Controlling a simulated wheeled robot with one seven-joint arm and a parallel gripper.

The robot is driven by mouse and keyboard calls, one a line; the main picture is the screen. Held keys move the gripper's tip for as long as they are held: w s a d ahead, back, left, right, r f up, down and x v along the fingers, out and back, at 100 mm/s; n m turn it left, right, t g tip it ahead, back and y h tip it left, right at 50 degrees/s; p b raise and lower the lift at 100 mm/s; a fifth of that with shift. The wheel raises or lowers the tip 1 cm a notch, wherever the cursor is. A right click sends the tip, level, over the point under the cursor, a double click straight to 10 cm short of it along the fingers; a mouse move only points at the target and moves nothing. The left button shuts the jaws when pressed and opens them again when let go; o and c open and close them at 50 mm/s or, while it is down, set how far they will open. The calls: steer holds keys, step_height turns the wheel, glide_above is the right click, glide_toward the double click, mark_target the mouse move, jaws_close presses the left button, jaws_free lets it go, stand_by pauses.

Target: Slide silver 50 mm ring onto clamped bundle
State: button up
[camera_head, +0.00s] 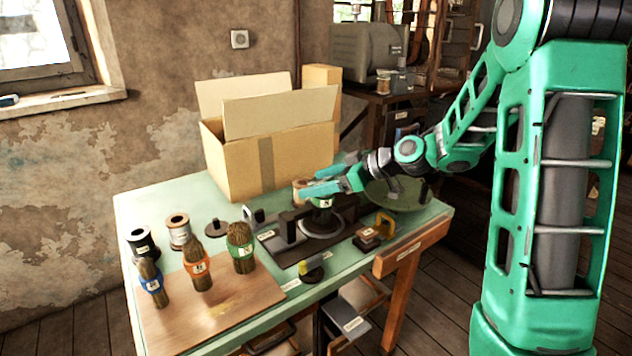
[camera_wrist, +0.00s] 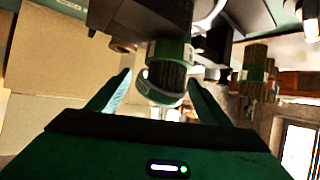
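The clamped bundle (camera_head: 325,203) stands upright in the dark press on the bench and has a green band. In the wrist view, which looks upside down, the bundle (camera_wrist: 171,52) shows between my fingers with its dark fibre end toward me. A grey-silver ring (camera_wrist: 163,99) appears around that end and looks slightly tilted; how far it sits on the bundle is unclear. My gripper (camera_head: 318,181) is over the bundle. In the wrist view, my gripper (camera_wrist: 158,80) has its fingers spread to both sides of the ring, with narrow gaps visible.
A cardboard box (camera_head: 265,160) stands behind the press. Three banded bundles, blue (camera_head: 151,284), orange (camera_head: 197,268) and green (camera_head: 240,249), stand on a wooden board (camera_head: 215,305). Two spools are behind them.

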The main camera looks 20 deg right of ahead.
steer(key=shift+r, duration=0.2)
steer(key=shift+s+d+r, duration=0.1)
steer(key=v, duration=1)
steer(key=shift+s+d, duration=0.1)
steer(key=shift+s, duration=0.05)
steer(key=s+d+f+m+g+h, duration=0.2)
steer(key=s+m, duration=0.3)
steer(key=s, duration=0.6)
steer(key=s+d+f+m+g+h, duration=0.3)
steer(key=s+d+m+h, duration=0.1)
steer(key=s, duration=0.7)
steer(key=s+d+f+m+g+h, duration=0.3)
steer(key=s+m, duration=0.4)
steer(key=s, duration=0.4)
steer(key=shift+s+d+f, duration=0.25)
steer(key=shift+d+f, duration=0.05)
steer(key=shift+d, duration=0.5)
